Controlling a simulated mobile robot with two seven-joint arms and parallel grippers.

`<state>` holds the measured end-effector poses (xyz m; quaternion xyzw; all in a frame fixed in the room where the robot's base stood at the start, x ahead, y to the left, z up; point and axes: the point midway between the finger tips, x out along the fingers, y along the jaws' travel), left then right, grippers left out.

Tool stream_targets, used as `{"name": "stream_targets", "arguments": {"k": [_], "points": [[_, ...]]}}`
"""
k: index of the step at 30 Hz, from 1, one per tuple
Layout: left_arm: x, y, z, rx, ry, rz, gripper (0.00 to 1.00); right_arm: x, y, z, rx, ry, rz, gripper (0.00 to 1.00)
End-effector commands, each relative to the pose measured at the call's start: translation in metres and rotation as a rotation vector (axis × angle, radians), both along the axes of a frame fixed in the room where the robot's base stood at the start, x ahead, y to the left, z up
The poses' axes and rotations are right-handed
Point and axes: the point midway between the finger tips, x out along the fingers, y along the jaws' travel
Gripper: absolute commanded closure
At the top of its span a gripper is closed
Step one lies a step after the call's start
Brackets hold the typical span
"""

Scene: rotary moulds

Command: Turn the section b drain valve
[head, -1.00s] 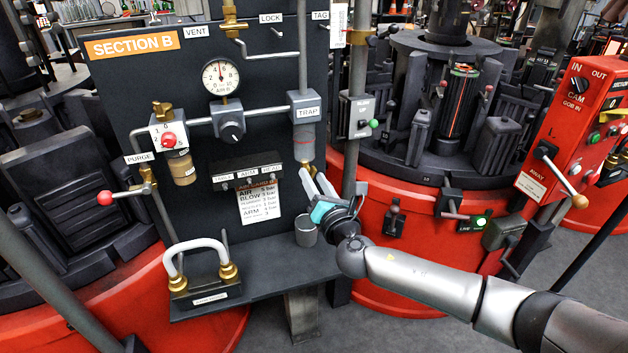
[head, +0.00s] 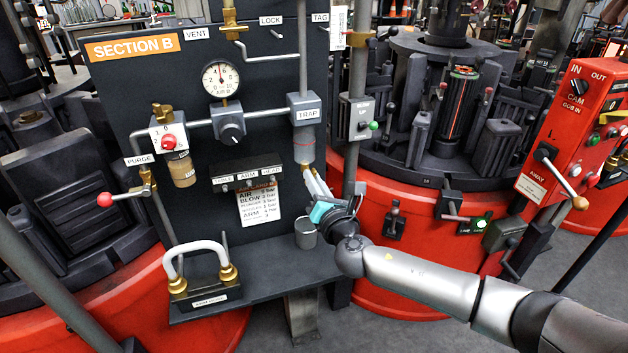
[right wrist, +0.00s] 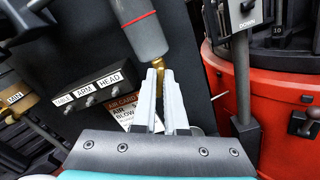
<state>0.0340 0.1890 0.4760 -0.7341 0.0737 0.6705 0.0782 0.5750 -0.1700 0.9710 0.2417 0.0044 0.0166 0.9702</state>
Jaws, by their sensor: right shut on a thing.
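The section B panel (head: 110,95) stands at the left of the head view. The grey trap bowl (head: 304,148) hangs under the block labelled TRAP (head: 306,114). The brass drain valve (right wrist: 158,64) sticks out of the bowl's lower end in the right wrist view. My right gripper (right wrist: 160,80) has its two pale fingers closed around this brass piece. In the head view my right gripper (head: 311,177) reaches up to the bowl's underside from below right, and the fingers mostly hide the brass. My left gripper is not in view.
A small grey cup (head: 306,234) stands on the dark shelf (head: 262,280) just below my gripper. A vertical post with a green-knobbed box (head: 360,118) stands close on the right. A hose loop (head: 196,248) and a red-knobbed lever (head: 106,199) are at the left.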

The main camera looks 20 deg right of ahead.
Motion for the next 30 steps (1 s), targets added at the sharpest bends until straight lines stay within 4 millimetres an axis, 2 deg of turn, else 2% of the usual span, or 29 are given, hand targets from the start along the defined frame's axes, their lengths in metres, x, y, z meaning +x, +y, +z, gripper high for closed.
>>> {"name": "stream_targets", "arguments": {"k": [10, 16, 30], "points": [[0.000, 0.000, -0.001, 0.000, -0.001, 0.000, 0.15, 0.000, 0.000, -0.001, 0.010, 0.001, -0.001, 1.00], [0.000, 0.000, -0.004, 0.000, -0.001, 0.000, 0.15, 0.000, -0.001, -0.001, 0.074, 0.002, -0.001, 1.00], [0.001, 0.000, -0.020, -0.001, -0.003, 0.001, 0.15, 0.000, -0.001, -0.003, 0.466, 0.016, -0.002, 1.00]]}}
